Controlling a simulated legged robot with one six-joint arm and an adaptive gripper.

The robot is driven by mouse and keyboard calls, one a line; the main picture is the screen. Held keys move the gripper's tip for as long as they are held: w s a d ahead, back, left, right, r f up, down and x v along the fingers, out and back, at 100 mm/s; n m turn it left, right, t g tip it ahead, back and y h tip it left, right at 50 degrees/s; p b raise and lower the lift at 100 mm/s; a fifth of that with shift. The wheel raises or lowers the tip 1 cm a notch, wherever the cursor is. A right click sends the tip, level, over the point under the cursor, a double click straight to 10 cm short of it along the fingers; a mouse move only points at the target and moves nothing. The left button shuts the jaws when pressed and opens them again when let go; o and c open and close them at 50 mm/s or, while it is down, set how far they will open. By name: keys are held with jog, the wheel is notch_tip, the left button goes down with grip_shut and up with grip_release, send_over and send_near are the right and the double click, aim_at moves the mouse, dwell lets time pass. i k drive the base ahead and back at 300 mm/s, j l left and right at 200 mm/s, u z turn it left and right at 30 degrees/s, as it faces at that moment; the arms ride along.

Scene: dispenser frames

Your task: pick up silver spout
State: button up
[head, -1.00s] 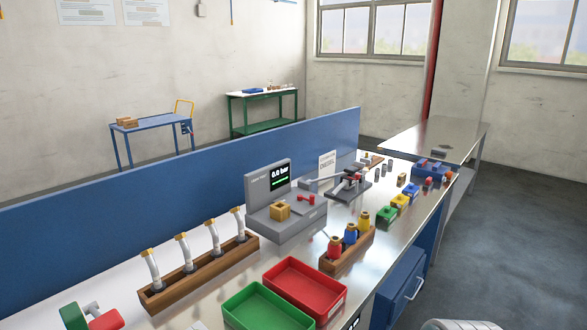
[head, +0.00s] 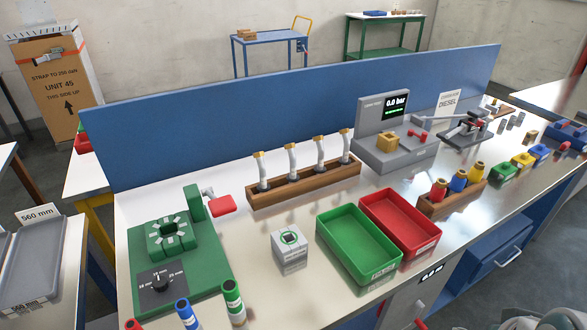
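Several silver-white curved spouts with brass-coloured tips stand in a row in a long wooden rack (head: 300,189), near the back of the metal bench. The leftmost spout (head: 262,171) and the rightmost spout (head: 346,147) are at the two ends of the row. The others stand upright between them. I cannot tell from this view which one is meant, if they differ. My gripper is not in view, so its state does not show.
A green tray (head: 357,279) and a red tray (head: 435,237) lie in front of the rack. A green fixture (head: 180,262) stands at left, a grey pressure tester (head: 400,160) at right. A blue panel (head: 290,110) runs behind. A small white block (head: 289,265) sits before the rack.

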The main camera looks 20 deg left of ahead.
aim_at(292, 177)
jog(key=k+j+u, duration=0.15)
jog(key=u, duration=1)
